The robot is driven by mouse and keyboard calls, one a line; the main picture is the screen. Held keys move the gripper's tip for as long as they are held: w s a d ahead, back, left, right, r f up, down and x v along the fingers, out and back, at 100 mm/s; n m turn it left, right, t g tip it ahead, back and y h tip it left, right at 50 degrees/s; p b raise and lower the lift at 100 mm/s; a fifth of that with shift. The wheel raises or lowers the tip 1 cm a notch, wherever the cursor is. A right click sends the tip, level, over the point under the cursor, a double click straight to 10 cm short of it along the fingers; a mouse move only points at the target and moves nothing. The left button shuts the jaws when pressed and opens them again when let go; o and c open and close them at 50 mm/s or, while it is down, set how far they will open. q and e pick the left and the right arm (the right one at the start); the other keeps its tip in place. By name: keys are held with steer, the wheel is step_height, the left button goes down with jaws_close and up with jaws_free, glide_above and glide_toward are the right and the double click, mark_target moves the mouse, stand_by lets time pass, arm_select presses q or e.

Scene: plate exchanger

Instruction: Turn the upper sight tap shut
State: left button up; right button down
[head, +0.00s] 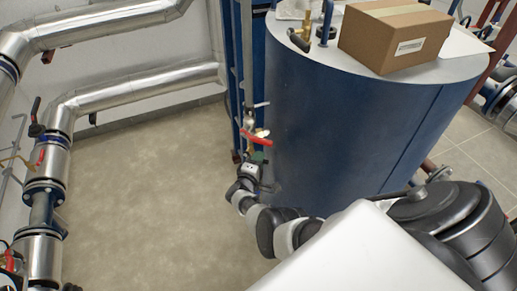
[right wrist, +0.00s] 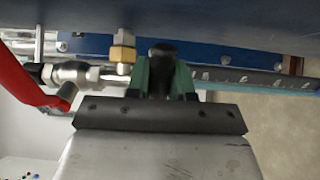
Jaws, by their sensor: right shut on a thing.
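In the right wrist view my right gripper (right wrist: 161,75) has its two green fingertips shut on a dark, round-ended handle (right wrist: 160,55). It sits beside a brass fitting (right wrist: 123,50) on a horizontal metal pipe; this looks like the sight tap, but its body is mostly hidden by the fingers. In the head view the right gripper (head: 259,157) is low at the left side of the blue tank, just below a red lever (head: 256,138). The red lever also shows at the left of the right wrist view (right wrist: 30,85), apart from the fingers. My left gripper is out of view.
The large blue tank (head: 340,120) stands right of the gripper, with a cardboard box (head: 395,35) on top. A blue upright frame (head: 238,70) is close behind the taps. Silver pipes (head: 130,95) run along the left wall. The floor (head: 140,190) left of the tank is clear.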

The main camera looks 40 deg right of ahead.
stand_by(0.4)
steer(key=c, duration=1)
jaws_free()
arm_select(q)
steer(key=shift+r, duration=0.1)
